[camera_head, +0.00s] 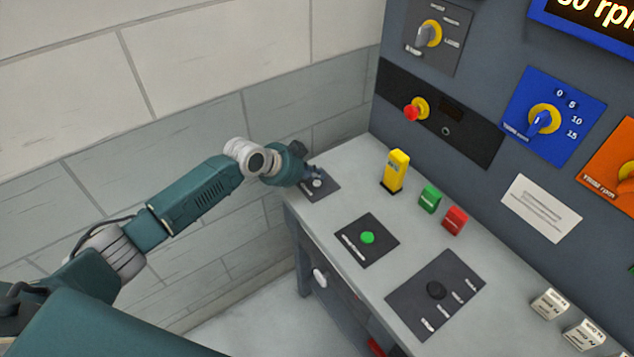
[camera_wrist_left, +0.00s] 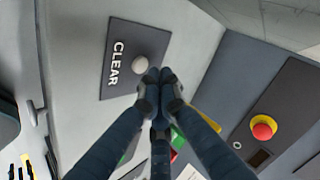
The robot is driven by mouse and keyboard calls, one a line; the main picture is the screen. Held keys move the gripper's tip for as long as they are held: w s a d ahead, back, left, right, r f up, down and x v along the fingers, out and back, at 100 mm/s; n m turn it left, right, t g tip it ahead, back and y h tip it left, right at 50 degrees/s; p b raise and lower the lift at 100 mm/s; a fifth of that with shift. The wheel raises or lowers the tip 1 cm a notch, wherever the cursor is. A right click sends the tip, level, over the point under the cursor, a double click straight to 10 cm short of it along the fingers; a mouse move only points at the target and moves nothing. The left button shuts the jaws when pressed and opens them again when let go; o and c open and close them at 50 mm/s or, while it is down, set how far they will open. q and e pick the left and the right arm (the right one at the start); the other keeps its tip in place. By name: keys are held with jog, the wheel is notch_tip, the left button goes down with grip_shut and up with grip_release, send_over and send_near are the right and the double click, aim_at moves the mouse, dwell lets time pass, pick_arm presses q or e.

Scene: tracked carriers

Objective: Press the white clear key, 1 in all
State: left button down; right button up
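The white clear key (camera_wrist_left: 140,64) is a round button on a dark plate (camera_wrist_left: 117,80) lettered CLEAR. In the head view the key (camera_head: 317,183) and its plate (camera_head: 326,192) lie at the console's far left corner. My left gripper (camera_wrist_left: 160,76) has its fingertips together with nothing between them. The tips are right beside the key and overlap its edge in the wrist view; I cannot tell whether they touch it. In the head view the left gripper (camera_head: 313,172) is just above the plate. My right gripper is not in view.
A yellow block switch (camera_head: 396,171), a green block (camera_head: 430,199) and a red block (camera_head: 455,220) stand right of the plate. A green button (camera_head: 367,238) is nearer. A red knob (camera_head: 412,113) juts from the upright panel. A brick wall (camera_head: 190,90) is behind the arm.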

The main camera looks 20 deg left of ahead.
aim_at(315, 184)
pick_arm(q)
jog(key=shift+f, duration=0.1)
dwell(0.4)
jog(key=shift+f+b, duration=0.3)
jog(key=shift+b, duration=0.1)
jog(key=shift+f+b, duration=0.4)
jog(key=shift+f, duration=0.1)
dwell(0.4)
jog(key=shift+r, duration=0.1)
jog(key=shift+r+p, duration=0.65)
jog(key=shift+r, duration=0.15)
notch_tip(315, 184, up, 5)
jog(key=p, duration=0.4)
jog(key=shift+f, duration=0.1)
dwell(0.9)
